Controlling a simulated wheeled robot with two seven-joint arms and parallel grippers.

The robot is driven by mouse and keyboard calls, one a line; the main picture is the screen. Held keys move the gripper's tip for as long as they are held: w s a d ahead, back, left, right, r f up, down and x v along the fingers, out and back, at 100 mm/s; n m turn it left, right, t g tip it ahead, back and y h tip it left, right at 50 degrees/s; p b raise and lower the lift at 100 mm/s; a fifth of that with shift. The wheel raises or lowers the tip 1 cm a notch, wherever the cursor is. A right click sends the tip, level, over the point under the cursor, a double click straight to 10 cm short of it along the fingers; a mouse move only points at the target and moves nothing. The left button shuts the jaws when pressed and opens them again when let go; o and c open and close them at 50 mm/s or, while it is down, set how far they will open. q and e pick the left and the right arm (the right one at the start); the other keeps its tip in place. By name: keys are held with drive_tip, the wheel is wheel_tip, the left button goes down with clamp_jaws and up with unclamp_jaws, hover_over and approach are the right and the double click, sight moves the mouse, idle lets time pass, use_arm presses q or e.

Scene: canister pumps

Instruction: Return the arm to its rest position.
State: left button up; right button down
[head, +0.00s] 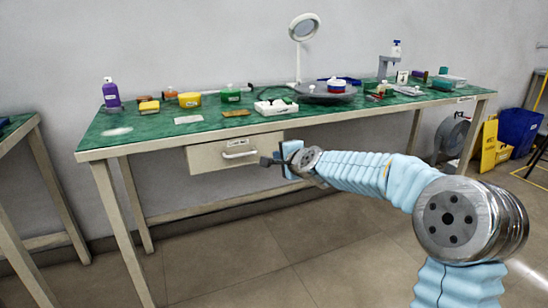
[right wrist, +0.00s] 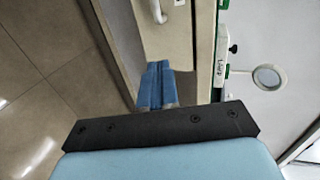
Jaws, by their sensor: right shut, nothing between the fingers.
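My right arm, in a pale blue sleeve, reaches in from the right in the head view. Its right gripper (head: 272,160) is in front of the workbench's drawer (head: 236,152), close to the right end of the drawer handle (head: 240,155). The right gripper is shut and empty. In the right wrist view its blue fingers (right wrist: 157,88) are together, with the drawer handle (right wrist: 159,12) just beyond them. From these views I cannot tell whether the fingers touch the drawer front. My left gripper is not in view.
The green-topped workbench (head: 150,137) carries a purple bottle (head: 111,92), a white tray (head: 276,107), a magnifier lamp (head: 304,28) and a grey turntable (head: 325,97). A second bench (head: 20,130) stands at left. Floor in front is clear.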

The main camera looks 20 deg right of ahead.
drive_tip(key=s+a+f+n+g+y+p, duration=0.1)
drive_tip(key=s+a+f+n+g, duration=0.2)
drive_tip(key=f, duration=0.8)
drive_tip(key=s+a+f+n+g, duration=0.2)
drive_tip(key=s+a+f, duration=0.3)
drive_tip(key=f, duration=0.5)
drive_tip(key=s+a+f+n+g+y+p, duration=0.1)
drive_tip(key=s+a+f+n+g, duration=0.3)
drive_tip(key=f, duration=0.7)
drive_tip(key=s+a+f+n+g, duration=0.1)
drive_tip(key=s+f, duration=0.3)
drive_tip(key=s, duration=0.4)
drive_tip(key=s+a+f+n+g+y+p, duration=0.1)
drive_tip(key=s+a+f+n+g, duration=0.1)
drive_tip(key=s+f, duration=0.3)
drive_tip(key=s+a+f+n+g, duration=0.1)
drive_tip(key=s+a+f+n, duration=0.2)
drive_tip(key=s, duration=0.9)
drive_tip(key=shift+s+f+n+g+y, duration=0.3)
drive_tip(key=shift+f+n+g, duration=0.1)
drive_tip(key=shift+f, duration=0.45)
